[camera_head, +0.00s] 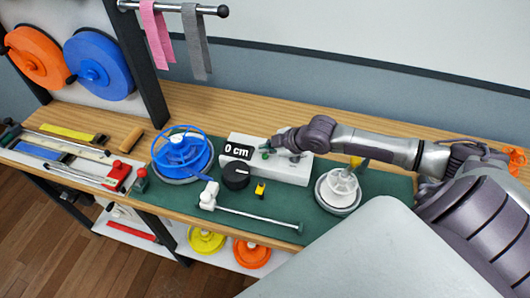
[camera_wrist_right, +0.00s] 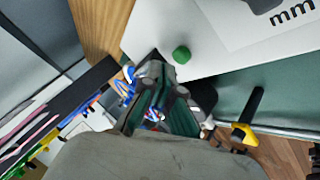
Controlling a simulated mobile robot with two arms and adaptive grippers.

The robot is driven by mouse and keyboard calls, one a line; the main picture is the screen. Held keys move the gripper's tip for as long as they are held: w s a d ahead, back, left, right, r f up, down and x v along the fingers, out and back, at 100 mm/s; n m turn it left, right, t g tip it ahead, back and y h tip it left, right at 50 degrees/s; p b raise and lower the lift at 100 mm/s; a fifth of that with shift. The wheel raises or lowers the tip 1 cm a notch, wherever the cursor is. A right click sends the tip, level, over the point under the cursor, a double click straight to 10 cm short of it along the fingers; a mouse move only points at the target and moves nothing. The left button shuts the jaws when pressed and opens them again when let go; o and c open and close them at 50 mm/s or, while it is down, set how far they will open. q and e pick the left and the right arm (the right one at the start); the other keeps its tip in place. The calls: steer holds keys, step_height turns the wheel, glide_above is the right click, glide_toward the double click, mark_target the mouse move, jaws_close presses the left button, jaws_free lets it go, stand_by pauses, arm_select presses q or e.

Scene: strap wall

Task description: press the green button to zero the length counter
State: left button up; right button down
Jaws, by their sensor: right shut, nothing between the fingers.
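The green button (camera_wrist_right: 181,54) is a small round knob on the white face in the right wrist view. In the head view it is hard to tell from the fingertips beside it. My right gripper (camera_wrist_right: 155,82) is shut and empty, its fingertips close to the button; a small gap shows in the picture, but I cannot judge contact. In the head view the right gripper (camera_head: 272,147) hangs over the box, just right of the display. My left gripper is out of view.
A blue reel (camera_head: 182,152) stands left of the box and a white spool (camera_head: 340,187) right of it. A black knob (camera_head: 236,176), a small yellow item (camera_head: 260,189) and a metal rod (camera_head: 255,216) lie in front. Tools lie on the left bench.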

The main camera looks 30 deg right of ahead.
mark_target(267, 156)
step_height(267, 156, up, 5)
steer(key=p, duration=0.5)
steer(key=shift+r, duration=0.1)
stand_by(0.4)
stand_by(0.5)
